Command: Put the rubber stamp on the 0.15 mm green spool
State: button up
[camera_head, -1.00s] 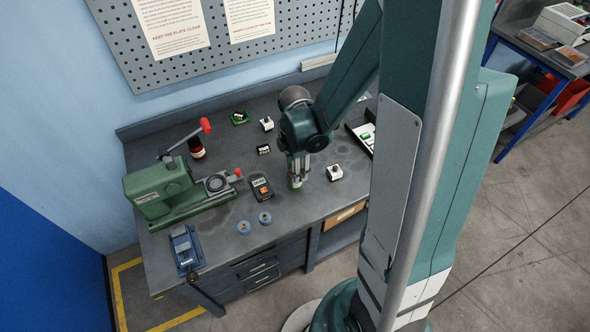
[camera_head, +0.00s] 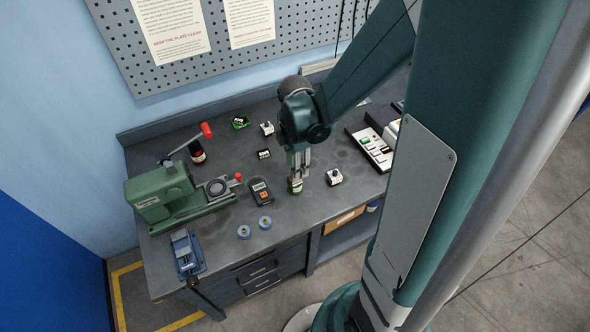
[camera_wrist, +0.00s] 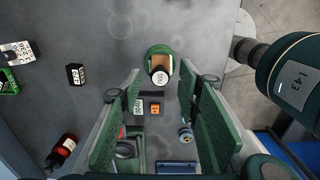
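My gripper (camera_head: 297,184) points down over the middle of the bench. In the wrist view, its two green finger pads (camera_wrist: 160,110) stand wide apart with nothing gripped between them. A round green item with a brown, squarish part, seemingly the green spool (camera_head: 295,188), stands under the fingertips; in the wrist view it shows beyond them (camera_wrist: 149,51). A white disc with dark, unreadable marks (camera_wrist: 160,77) sits at its near side. I cannot tell whether the brown part is wound wire or wood. I cannot identify the rubber stamp with certainty.
Two blue spools (camera_head: 244,232) (camera_head: 265,223) and a black meter (camera_head: 261,191) lie front left of my gripper. A white block with a dark knob (camera_head: 334,177) stands close right.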

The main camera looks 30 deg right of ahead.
jog(key=shift+r, duration=3.65)
jog(key=s+a+r+m+t, duration=0.3)
jog(key=s+r+m, duration=0.2)
jog(key=r+m, duration=0.3)
jog(key=s+a+r+m+t, duration=0.4)
jog(key=r+m, duration=0.4)
jog(key=m, duration=0.2)
jog(key=shift+s, duration=0.5)
jog(key=shift+r, duration=0.1)
